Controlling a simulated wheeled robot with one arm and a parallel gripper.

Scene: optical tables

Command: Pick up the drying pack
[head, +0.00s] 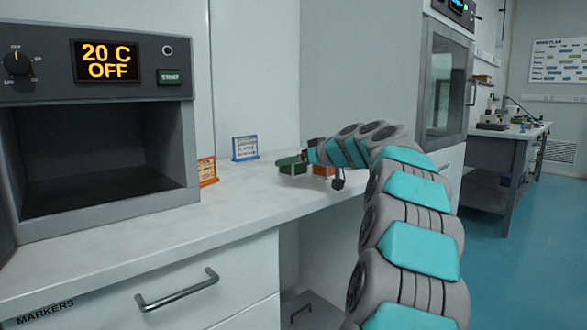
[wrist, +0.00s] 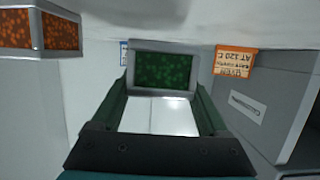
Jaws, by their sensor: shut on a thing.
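My gripper (wrist: 163,84) is shut on a small pack with green beads in a pale grey frame (wrist: 163,71). The pack sits between both fingertips in the wrist view. In the head view the green pack (head: 291,167) is at the end of my arm, at or just above the white counter; I cannot tell if it touches. A second pack with orange beads (wrist: 38,32) is at the upper left of the wrist view, apart from the gripper. In the head view this orange pack (head: 323,171) is partly hidden by my wrist.
An open-fronted oven (head: 98,150) reading 20 C OFF stands at the left of the counter (head: 235,205). An orange sign (head: 207,171) and a blue sign (head: 245,148) stand on the counter. A tall cabinet (head: 445,85) is behind my arm. Counter between oven and pack is clear.

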